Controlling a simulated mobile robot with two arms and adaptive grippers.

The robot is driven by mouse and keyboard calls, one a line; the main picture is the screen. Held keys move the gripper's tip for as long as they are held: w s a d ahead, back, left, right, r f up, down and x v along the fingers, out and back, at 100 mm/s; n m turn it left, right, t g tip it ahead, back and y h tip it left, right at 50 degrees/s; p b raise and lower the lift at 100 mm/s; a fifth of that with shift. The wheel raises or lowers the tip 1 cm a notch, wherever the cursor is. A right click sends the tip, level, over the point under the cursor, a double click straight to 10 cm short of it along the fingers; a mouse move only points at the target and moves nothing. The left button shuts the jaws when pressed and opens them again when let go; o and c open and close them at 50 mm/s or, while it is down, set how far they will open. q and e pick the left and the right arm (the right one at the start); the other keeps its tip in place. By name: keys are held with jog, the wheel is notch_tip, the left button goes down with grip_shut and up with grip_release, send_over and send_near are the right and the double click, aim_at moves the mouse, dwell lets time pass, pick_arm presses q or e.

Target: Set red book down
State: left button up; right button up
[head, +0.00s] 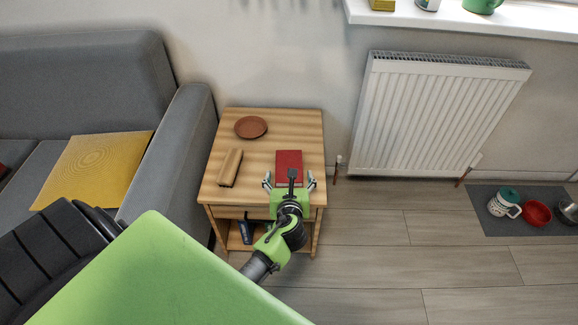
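A red book (289,163) appears to lie flat on the top of a small wooden side table (285,124), near its right front part. My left gripper (289,181) is at the table's front edge, at the near end of the book. Its two fingers are spread wider than the book, one to each side, with small gaps showing, so it looks open. The gripper body hides the book's near edge. My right gripper is not in view.
A brown plate (251,127) and a tan block-like object (230,167) are on the table. A dark blue item (247,231) is on the lower shelf. A grey sofa (190,125) stands left, a white radiator (435,115) right.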

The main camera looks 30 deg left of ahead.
pick_arm(q)
jog(key=v, duration=0.3)
jog(key=shift+s+d+r+p, duration=0.15)
jog(key=shift+s+r+p, duration=0.1)
jog(key=shift+p, duration=0.15)
jog(key=shift+s+f, duration=0.1)
jog(key=shift+s, duration=0.1)
jog(key=s+d+f+n+g+h, duration=0.2)
jog(key=s+d+n, duration=0.1)
jog(key=s+n, duration=0.4)
jog(key=s+d+f+n+g+h, duration=0.3)
jog(key=s+n, duration=0.5)
jog(key=n, duration=0.3)
jog(key=s+d+f+n+g+h, duration=0.2)
jog(key=s+d+n+g, duration=0.1)
jog(key=s+d+n, duration=0.2)
jog(key=s+n, duration=0.2)
jog(key=n, duration=0.2)
jog(key=shift+s+d+f+h, duration=0.2)
jog(key=shift+s+f+h, duration=0.15)
jog(key=shift+f+h, duration=0.05)
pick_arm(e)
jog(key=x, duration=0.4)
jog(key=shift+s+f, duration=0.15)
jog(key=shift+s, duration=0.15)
